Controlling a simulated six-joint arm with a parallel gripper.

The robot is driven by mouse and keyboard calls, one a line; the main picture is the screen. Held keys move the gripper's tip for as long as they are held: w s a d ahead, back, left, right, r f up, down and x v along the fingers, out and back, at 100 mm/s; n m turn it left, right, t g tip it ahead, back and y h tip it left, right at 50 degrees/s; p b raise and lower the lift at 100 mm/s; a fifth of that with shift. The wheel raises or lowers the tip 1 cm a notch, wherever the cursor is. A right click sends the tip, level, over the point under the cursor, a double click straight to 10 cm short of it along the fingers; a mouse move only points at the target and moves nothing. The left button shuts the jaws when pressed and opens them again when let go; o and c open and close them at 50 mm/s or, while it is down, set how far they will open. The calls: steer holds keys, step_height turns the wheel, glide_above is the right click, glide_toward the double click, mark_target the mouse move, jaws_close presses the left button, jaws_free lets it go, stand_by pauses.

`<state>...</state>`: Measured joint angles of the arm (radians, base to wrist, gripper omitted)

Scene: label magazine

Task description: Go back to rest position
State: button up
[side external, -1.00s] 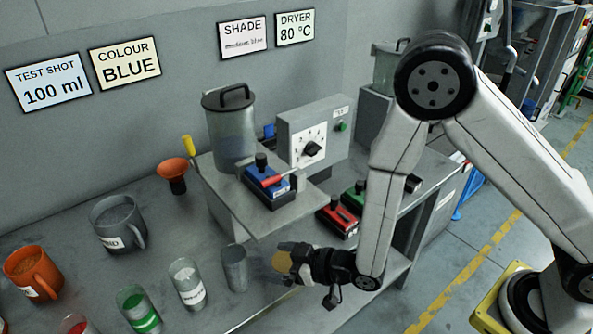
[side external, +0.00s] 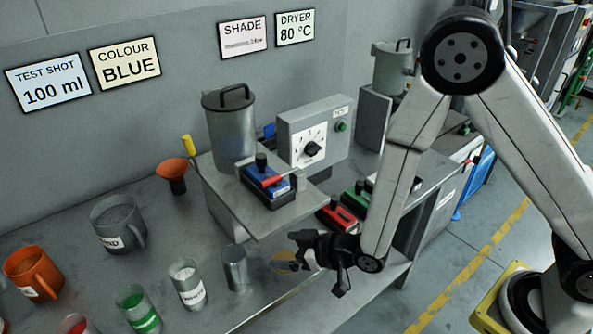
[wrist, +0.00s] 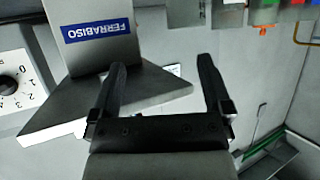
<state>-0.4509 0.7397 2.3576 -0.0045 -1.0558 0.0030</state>
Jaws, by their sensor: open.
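My gripper (side external: 291,250) is at the end of my arm, above the front edge of the bench, to the right of a plain metal cup (side external: 235,268) and apart from it. In the wrist view my gripper (wrist: 160,72) shows two black fingers spread wide, with nothing held between them. A small tan patch shows by the fingers in the side view; I cannot tell what it is. My arm is bent, with its elbow high at the right.
A raised shelf with a blue slide unit (side external: 268,184) and a lidded canister (side external: 230,130) stands behind my gripper. A red unit (side external: 337,217) and dial box (side external: 315,135) are close by. Several cups and mugs, including an orange mug (side external: 33,275), stand at left.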

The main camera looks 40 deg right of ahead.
steer(key=s+d+r+m+g+h, duration=0.1)
steer(key=s+d+r+g+h, duration=0.1)
steer(key=d, duration=0.4)
steer(key=s+d+r+m+g+h, duration=0.1)
steer(key=s+d+r+m+g, duration=0.1)
steer(key=s+d+r+g, duration=0.1)
steer(key=s+d+r+m+g+h, duration=0.2)
steer(key=s+d, duration=0.4)
steer(key=d, duration=0.4)
steer(key=shift+r+g+h, duration=0.3)
steer(key=shift+r+g, duration=0.25)
steer(key=shift+g, duration=0.35)
